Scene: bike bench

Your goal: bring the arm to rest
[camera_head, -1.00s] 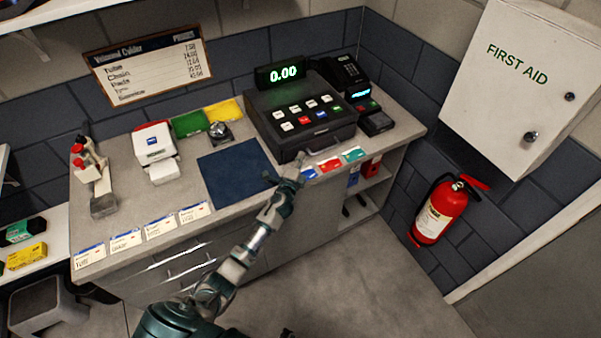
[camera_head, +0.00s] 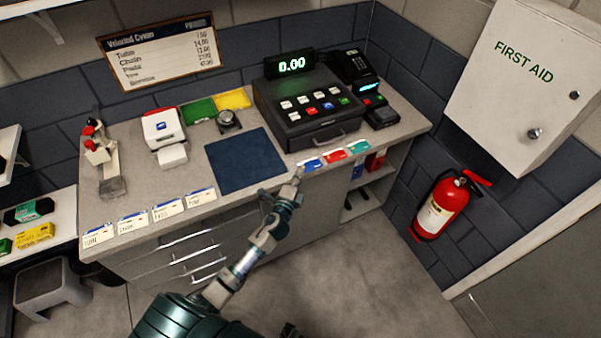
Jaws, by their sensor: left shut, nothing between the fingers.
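My left arm reaches up from the bottom of the head view. Its gripper (camera_head: 282,190) is shut and empty, in front of the counter (camera_head: 240,215) near its front edge. It is just below and right of the dark blue mat (camera_head: 245,166) and left of the blue card (camera_head: 310,164). I cannot tell whether it touches the counter edge. A small dark piece at the bottom centre may be part of my right arm; my right gripper cannot be made out.
The cash register (camera_head: 310,105) reads 0.00, with a card terminal (camera_head: 381,115) beside it. Price cards (camera_head: 167,210) line the front left edge. A red extinguisher (camera_head: 440,206) and first aid cabinet (camera_head: 520,85) are on the right. Open floor (camera_head: 350,270) lies before the counter.

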